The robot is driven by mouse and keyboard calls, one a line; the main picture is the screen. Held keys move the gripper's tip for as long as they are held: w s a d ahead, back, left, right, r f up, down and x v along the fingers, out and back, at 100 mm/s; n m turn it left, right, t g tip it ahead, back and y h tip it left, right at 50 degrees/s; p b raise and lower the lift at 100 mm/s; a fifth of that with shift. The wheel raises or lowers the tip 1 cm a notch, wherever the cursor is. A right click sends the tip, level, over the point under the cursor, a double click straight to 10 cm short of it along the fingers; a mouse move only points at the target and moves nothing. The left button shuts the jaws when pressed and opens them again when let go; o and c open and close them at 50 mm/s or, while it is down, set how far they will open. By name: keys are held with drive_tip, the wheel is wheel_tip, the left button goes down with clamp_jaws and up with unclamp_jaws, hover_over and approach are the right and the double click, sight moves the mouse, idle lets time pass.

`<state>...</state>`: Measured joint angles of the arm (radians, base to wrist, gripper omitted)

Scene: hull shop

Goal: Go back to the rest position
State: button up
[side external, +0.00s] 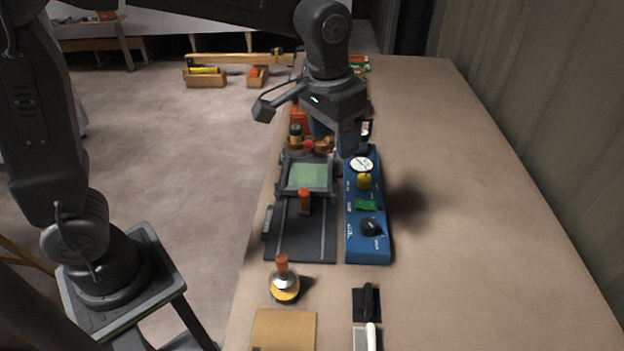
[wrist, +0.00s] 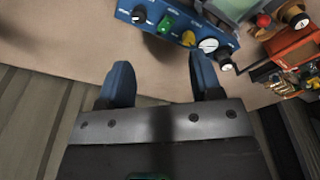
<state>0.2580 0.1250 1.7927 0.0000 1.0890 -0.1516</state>
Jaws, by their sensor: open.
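My gripper (wrist: 160,85) is open and empty in the wrist view, its two blue fingers spread apart over bare bench top. In the side external view my gripper (side external: 345,140) hangs above the far end of a blue control panel (side external: 380,246), and its fingertips are partly hard to make out. The panel carries a white dial, a yellow knob, a green switch and a black knob. It also shows at the top of the wrist view (wrist: 173,32), beyond the fingers.
A dark fixture with a green plate (side external: 307,177) stands left of the panel. A stamp-like tool with an orange handle (side external: 283,275), a tan board (side external: 284,330) and a black block (side external: 366,304) lie nearer. The bench (side external: 480,200) is clear on the right.

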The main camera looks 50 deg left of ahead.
drive_tip(key=s+a+t, duration=0.2)
drive_tip(key=s+a, duration=0.3)
drive_tip(key=s, duration=0.3)
drive_tip(key=s+a+r+n+t, duration=0.1)
drive_tip(key=s+a+t, duration=0.1)
drive_tip(key=s+a, duration=0.3)
drive_tip(key=s, duration=0.4)
drive_tip(key=shift+s, duration=0.15)
drive_tip(key=shift+r, duration=0.1)
idle(0.6)
